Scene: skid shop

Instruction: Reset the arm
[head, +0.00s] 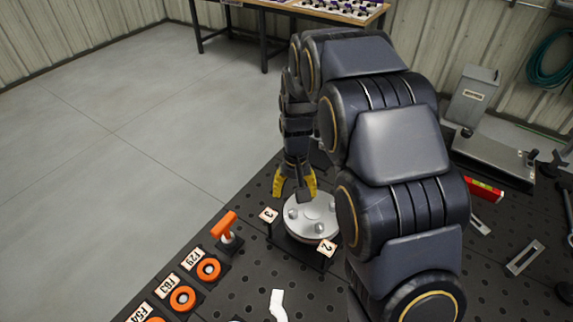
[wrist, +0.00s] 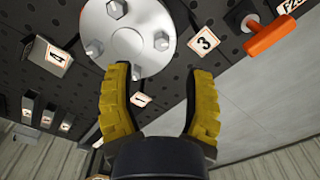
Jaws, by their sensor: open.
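My gripper (head: 295,184) has yellow fingers and points down beside a round silver flange with several bolts (head: 311,216). In the wrist view the two fingers of my gripper (wrist: 157,78) stand apart with nothing between them, and the flange (wrist: 127,38) lies just beyond the fingertips. The flange sits on a dark stand on the perforated black table (head: 262,262). My arm covers the table behind and to the right of the flange in the head view.
An orange-handled tool (head: 225,227) stands left of the flange, near orange rings (head: 208,269) with labels. Number tags 3 (head: 268,215) and 2 (head: 326,248) surround the flange. A grey machine (head: 490,160) and a red level (head: 483,189) are at right. Open floor (head: 110,110) lies left.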

